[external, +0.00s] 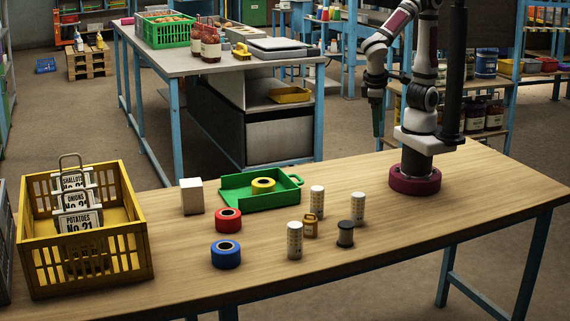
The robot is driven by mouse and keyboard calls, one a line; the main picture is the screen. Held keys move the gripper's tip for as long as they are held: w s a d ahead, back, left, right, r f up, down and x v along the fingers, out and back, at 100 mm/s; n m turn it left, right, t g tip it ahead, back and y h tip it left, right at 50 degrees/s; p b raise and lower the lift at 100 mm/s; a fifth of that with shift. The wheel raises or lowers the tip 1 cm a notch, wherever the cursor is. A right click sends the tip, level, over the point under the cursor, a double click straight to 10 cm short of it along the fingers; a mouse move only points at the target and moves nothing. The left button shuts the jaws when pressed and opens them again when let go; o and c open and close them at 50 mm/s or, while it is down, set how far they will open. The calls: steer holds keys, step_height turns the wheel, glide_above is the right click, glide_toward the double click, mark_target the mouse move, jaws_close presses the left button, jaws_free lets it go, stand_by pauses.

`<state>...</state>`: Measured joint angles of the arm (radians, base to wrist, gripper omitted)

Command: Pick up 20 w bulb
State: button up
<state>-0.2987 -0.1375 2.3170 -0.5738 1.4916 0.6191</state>
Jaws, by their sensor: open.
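No bare bulb is recognisable, and no wattage can be read on anything at this size. A plain white box (192,196) stands on the wooden table left of the green tray. Three white cylinders with small print stand further right: one at the back (317,201), one at the right (358,209) and one at the front (294,240). My gripper (378,130) hangs pointing down, high and behind the cylinders, apart from everything on the table. It is open, with nothing seen in it; its fingers are small and dark here.
A green tray (231,196) holds yellow tape (263,184). Red tape (228,220), blue tape (226,253), a brass padlock (310,225) and a dark spool (345,233) stand near the cylinders.

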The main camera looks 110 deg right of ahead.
steer(key=w+a+f+m+t+h, duration=0.2)
steer(key=w+a+f+h, duration=0.3)
steer(key=w, duration=0.3)
steer(key=m+t+h, duration=0.2)
steer(key=t+h, duration=0.2)
steer(key=t, duration=0.3)
glide_toward(323, 191)
steer(key=x, duration=1.2)
jaws_close()
